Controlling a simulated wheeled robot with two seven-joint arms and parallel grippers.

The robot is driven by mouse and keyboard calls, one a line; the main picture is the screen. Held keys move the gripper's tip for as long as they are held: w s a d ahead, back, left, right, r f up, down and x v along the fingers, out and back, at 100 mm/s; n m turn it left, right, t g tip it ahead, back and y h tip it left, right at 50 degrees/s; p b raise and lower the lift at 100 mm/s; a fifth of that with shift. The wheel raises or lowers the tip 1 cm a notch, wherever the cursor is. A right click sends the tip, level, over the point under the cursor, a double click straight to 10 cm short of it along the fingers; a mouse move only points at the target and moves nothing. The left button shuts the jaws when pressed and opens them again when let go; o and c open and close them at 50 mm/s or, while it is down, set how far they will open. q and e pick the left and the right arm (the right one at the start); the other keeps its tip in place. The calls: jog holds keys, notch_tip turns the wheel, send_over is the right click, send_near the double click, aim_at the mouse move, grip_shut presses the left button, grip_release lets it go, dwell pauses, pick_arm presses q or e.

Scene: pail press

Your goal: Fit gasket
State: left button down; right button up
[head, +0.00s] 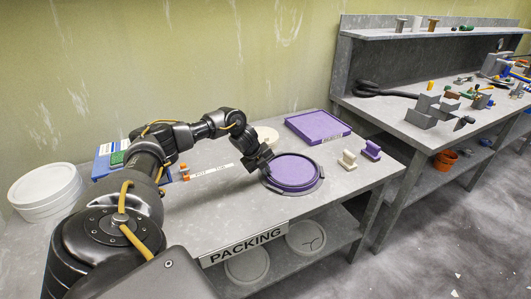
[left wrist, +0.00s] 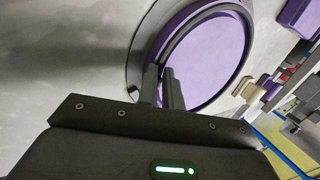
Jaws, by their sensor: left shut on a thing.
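The gasket, a thin black ring (left wrist: 247,38), shows over a purple round lid (left wrist: 205,58) in the left wrist view. Purple shows both inside the ring and outside it on the left side. In the head view the purple lid (head: 292,171) sits in a dark round holder (head: 296,193) on the packing table. My left gripper (head: 265,163) is at the left edge of the lid. Its fingers (left wrist: 163,88) are close together on the ring's near edge. I cannot tell whether the ring is seated. My right gripper is not in view.
A purple tray (head: 318,126) lies behind the lid. Two small blocks, beige (head: 347,160) and purple (head: 371,150), stand to its right. A cluttered grey bench (head: 400,112) stands at right. The table front is clear.

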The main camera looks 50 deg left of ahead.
pick_arm(q)
jog(key=shift+f, duration=0.3)
jog(key=c, duration=1.5)
grip_release()
notch_tip(320, 180, up, 7)
jog(key=p, duration=0.6)
jog(key=shift+p, duration=0.3)
